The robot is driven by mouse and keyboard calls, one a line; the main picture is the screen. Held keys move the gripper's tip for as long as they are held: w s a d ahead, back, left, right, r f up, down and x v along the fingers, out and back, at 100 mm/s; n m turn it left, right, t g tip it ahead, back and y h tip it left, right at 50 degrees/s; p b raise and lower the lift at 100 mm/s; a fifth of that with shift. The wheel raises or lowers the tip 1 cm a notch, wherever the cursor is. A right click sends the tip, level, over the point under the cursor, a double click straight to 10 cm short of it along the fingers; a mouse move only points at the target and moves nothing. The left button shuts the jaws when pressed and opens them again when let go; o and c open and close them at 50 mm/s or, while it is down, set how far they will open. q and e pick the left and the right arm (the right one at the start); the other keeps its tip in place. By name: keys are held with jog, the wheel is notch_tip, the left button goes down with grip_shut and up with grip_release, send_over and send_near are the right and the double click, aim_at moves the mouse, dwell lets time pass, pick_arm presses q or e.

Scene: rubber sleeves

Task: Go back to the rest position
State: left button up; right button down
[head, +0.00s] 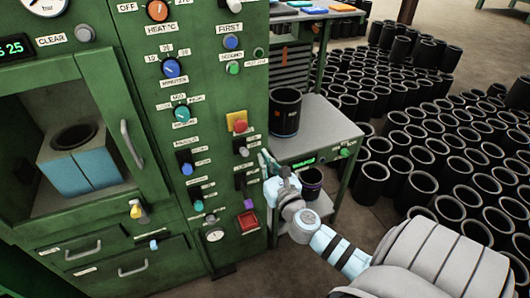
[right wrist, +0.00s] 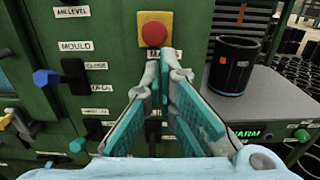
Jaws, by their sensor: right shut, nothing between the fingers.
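My right gripper (head: 267,163) is in front of the green machine's panel, near the switches at its right edge. In the right wrist view my right gripper (right wrist: 164,62) has its teal-padded fingers close together at the tips, with nothing between them. The tips appear just below the red emergency button (right wrist: 154,33); whether they touch the panel I cannot tell. My left gripper is in neither view.
The green machine (head: 210,150) fills the left, with an open chamber holding a blue mould (head: 84,170). A black sleeve (head: 285,112) stands on a grey side table (head: 325,125). Another sleeve (head: 312,184) is below it. Many sleeves (head: 420,187) cover the floor at right.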

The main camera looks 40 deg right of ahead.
jog(key=shift+s+r, duration=0.1)
jog(key=shift+s, duration=0.2)
jog(key=shift+a, duration=0.1)
